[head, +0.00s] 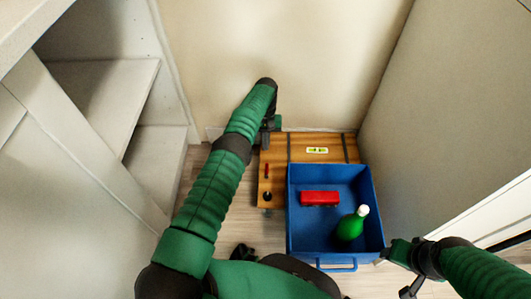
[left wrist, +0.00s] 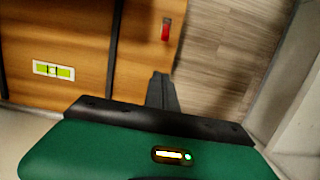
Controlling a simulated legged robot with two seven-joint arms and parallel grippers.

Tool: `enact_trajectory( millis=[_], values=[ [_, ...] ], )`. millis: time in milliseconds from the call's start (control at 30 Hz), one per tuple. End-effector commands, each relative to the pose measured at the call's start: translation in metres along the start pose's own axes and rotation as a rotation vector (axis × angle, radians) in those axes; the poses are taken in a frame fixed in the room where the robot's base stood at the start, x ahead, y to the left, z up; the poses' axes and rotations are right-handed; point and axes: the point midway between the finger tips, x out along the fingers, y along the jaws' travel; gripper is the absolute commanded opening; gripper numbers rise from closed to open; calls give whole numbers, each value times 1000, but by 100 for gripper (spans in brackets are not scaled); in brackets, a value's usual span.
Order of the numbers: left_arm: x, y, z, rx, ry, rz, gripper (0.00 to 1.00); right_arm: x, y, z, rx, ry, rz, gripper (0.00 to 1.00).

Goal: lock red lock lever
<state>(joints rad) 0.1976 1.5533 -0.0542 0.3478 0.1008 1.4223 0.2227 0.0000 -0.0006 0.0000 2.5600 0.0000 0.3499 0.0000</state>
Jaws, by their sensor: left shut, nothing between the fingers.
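The red lock lever (head: 267,170) is a small red bar on the left part of a wooden panel (head: 273,148). In the left wrist view the red lever (left wrist: 166,30) is near the panel's edge, above the fingers in the picture. My left gripper (head: 273,123) is at the far edge of the panel, apart from the lever, and partly hidden by its own arm. In the left wrist view its fingers (left wrist: 162,88) are together and empty. My right gripper (head: 411,290) is at the lower right, far from the lever; its fingers are unclear.
A blue bin (head: 305,244) sits over the panel's near right part. It holds a red block (head: 320,198) and a green bottle (head: 350,226). A spirit level (head: 317,150) is on the panel. White shelves (head: 100,85) stand left; walls close the back and right.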

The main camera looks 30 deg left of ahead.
Motion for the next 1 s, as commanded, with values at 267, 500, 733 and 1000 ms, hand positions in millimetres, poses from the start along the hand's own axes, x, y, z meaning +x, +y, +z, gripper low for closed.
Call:
enact_trajectory(
  millis=[267, 500, 733, 1000],
  values=[
    [44, 1, 3, 1, 0, 1, 0, 11, 0, 3, 0, -1, 0, 52],
    [40, 0, 22, 0, 1, 0, 0, 11, 0, 3, 0, 0, 0, 52],
    [36, 0, 36, 0, 1, 0, 0, 16, 0, 4, 0, -1, 0, 52],
    [35, 0, 38, 0, 2, 0, 0, 16, 0, 4, 0, -1, 0, 52]
  ],
)
